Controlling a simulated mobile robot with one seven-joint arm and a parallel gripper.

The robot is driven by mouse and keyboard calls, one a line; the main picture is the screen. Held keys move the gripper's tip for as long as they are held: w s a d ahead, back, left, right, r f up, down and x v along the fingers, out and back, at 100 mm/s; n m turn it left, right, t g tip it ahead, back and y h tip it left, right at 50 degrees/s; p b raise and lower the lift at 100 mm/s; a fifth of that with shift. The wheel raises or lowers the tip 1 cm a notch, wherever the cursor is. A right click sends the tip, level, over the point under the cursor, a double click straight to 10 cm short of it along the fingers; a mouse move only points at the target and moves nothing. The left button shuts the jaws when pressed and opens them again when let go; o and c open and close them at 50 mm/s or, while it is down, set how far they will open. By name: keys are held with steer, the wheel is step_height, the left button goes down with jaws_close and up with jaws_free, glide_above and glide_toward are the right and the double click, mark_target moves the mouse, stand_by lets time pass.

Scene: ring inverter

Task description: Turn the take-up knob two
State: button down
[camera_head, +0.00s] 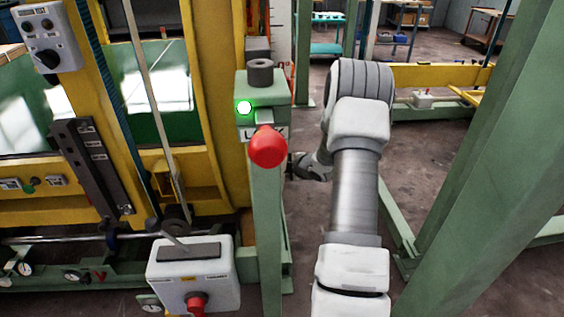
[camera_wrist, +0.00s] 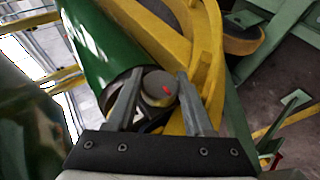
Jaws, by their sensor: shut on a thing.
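In the wrist view a round grey knob (camera_wrist: 153,90) with a small red mark on its face sits at the end of a green cylinder (camera_wrist: 108,45). My gripper (camera_wrist: 160,80) has one finger on each side of this knob and is shut on it. I take it for the take-up knob, but no label shows which number it is. In the head view my arm reaches forward and bends left behind a green post. The gripper and this knob are hidden there.
A grey switch box (camera_head: 192,270) stands front left. A green beam (camera_head: 470,150) slants on the right.

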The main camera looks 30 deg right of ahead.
stand_by(0.4)
steer(key=shift+c, duration=1.4)
jaws_free()
steer(key=p+v, duration=0.3)
steer(key=v, duration=1.4)
steer(key=shift+s+r+p, duration=0.2)
steer(key=shift+p, duration=0.1)
